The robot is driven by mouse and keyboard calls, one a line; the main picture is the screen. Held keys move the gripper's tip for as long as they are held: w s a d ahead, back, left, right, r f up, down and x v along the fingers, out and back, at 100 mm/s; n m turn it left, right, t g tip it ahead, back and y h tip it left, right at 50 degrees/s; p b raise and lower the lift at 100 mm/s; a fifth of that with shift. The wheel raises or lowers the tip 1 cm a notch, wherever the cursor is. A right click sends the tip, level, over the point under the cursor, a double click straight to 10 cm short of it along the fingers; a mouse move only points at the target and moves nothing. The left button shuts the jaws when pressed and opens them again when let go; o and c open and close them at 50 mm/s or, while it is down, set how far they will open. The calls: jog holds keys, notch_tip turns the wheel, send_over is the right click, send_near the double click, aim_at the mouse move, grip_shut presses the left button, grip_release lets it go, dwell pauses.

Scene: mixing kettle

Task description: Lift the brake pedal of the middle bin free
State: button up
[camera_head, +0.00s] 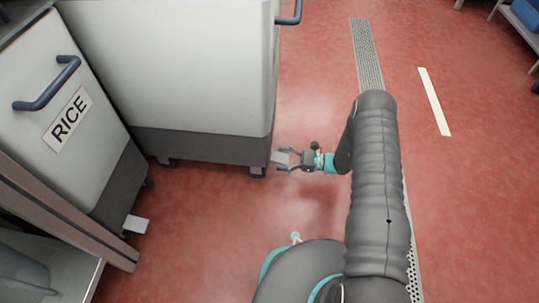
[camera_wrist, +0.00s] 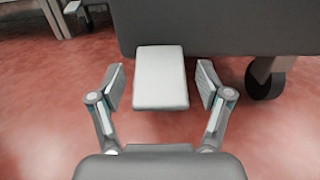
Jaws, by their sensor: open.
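The middle bin (camera_head: 178,65) is a large white bin with a dark grey base, standing on small castors. Its brake pedal (camera_head: 280,157) is a flat light-grey plate that sticks out low at the bin's right corner. In the wrist view the pedal (camera_wrist: 160,78) lies between my open fingers, with a gap visible on each side. My gripper (camera_head: 284,159) is low near the floor, its fingers pointing left at the bin. It also shows in the wrist view (camera_wrist: 160,90). The pedal's joint under the dark base (camera_wrist: 225,28) is hidden.
A bin marked RICE (camera_head: 65,110) stands at the left with its own pale pedal (camera_head: 135,224). A castor (camera_wrist: 265,80) is right of the pedal in the wrist view. A metal drain strip (camera_head: 367,58) crosses the red floor, which is open at right.

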jog(key=shift+a, duration=0.9)
jog(key=c, duration=1.1)
jog(key=r+h+p, duration=0.1)
jog(key=p, duration=0.1)
jog(key=shift+r+p, duration=0.25)
jog(key=shift+p, duration=0.05)
jog(key=h+p, duration=0.3)
jog(key=h, duration=0.1)
jog(key=shift+r+p, duration=0.35)
jog(key=shift+r, duration=0.05)
jog(key=shift+c, duration=0.2)
jog(key=shift+h, duration=0.4)
jog(key=o, duration=1.2)
jog(key=shift+d+f, duration=0.15)
jog(key=shift+f, duration=0.25)
